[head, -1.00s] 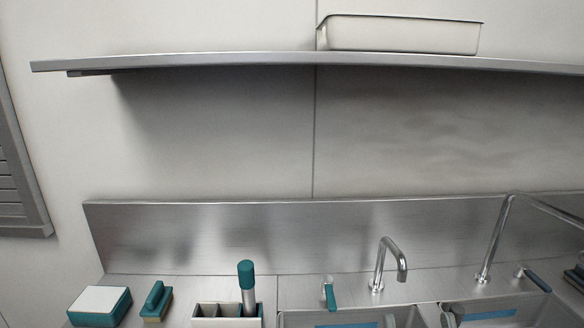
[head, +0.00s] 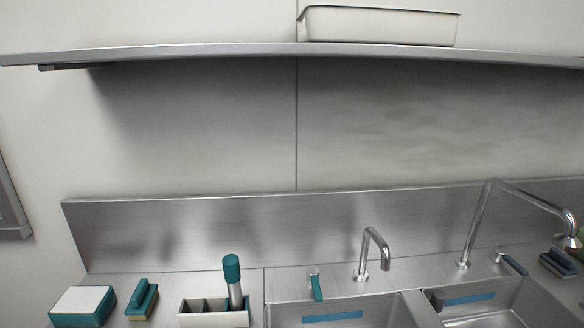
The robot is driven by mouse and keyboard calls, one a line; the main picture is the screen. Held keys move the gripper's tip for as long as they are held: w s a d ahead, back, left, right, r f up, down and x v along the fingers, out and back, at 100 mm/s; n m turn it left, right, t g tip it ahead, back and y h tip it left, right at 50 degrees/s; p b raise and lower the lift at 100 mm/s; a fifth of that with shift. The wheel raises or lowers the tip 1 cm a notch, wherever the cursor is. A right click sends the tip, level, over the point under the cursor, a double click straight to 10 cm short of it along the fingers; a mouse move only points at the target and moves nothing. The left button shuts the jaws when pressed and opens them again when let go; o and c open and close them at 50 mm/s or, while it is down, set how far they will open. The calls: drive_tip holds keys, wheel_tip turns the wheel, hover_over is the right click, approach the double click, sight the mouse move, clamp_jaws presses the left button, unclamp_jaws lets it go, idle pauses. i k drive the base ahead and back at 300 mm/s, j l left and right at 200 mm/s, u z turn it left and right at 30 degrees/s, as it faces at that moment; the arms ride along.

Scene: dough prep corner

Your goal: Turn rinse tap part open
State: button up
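Two chrome taps stand behind the sink. The shorter bent tap (head: 371,253) is at the middle, with a teal lever (head: 316,287) to its left pointing toward the front. The taller tap (head: 478,222) on the right reaches over to a spray-like head, with a dark blue lever (head: 514,265) at its right slanting toward the front right. No label shows which one is the rinse tap. No water is seen running. My gripper is not in view.
A shelf (head: 200,52) with a tray (head: 380,26) hangs above.

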sight(500, 256)
drive_tip(key=i+l+z, duration=0.2)
drive_tip(key=l, duration=0.2)
drive_tip(key=i+l+z, duration=0.15)
drive_tip(key=l, duration=0.3)
drive_tip(key=i+l+z, duration=0.2)
drive_tip(key=l, duration=0.2)
drive_tip(key=k, duration=0.1)
